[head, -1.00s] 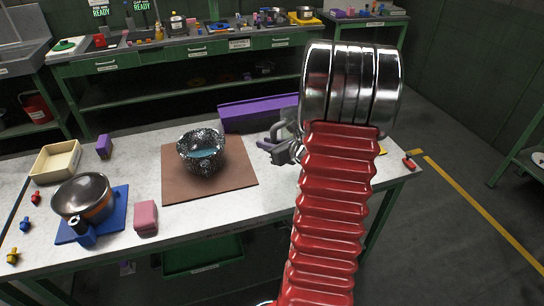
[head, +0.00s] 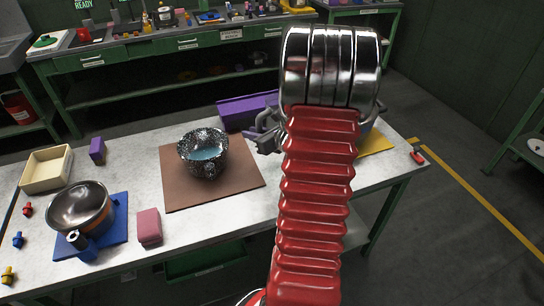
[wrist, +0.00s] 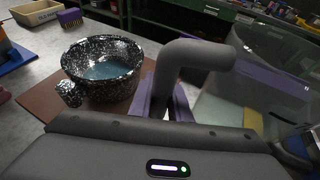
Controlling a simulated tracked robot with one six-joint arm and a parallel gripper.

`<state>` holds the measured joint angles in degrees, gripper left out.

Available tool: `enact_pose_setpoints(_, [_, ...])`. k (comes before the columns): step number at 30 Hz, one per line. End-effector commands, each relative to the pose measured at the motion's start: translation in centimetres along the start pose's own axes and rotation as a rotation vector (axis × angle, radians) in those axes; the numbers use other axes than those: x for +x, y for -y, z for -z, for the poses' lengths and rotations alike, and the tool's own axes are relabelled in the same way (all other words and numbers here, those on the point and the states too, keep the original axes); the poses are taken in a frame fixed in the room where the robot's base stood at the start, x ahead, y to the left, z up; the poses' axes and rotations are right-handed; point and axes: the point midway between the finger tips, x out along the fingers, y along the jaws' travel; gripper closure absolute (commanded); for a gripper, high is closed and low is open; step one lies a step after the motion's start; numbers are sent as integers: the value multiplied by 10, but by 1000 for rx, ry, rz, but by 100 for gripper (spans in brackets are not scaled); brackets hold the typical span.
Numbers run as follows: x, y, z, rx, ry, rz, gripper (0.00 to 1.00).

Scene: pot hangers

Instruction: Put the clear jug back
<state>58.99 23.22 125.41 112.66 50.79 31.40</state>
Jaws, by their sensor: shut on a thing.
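The clear jug (wrist: 262,85) fills the right of the wrist view. It is see-through, with a thick grey handle (wrist: 195,55). My gripper (wrist: 165,108) is shut on that handle, its jaws partly hidden behind the handle and my wrist. In the head view my gripper (head: 266,137) shows left of my red arm, above the table's far side. My arm hides most of the jug there. A yellow mat (head: 376,143) lies on the table to the right of my arm; yellow also shows through the jug in the wrist view.
A speckled pot (head: 203,155) with bluish contents stands on a brown mat (head: 185,198). A purple bin (head: 245,111) lies behind it. A steel pan (head: 79,205) on a blue mat, a pink block (head: 149,227) and a cream tray (head: 46,170) are left.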

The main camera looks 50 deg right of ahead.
Motion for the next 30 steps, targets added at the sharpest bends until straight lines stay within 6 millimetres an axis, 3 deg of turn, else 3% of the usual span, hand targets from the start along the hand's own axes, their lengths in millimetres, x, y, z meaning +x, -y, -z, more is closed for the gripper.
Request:
enact_pose_setpoints(12, [19,1,48,2,-1,2,100])
enact_pose_setpoints(24, [20,2,52,1,0,3,100])
enact_pose_setpoints(30, [26,2,68,4,-2,2,100])
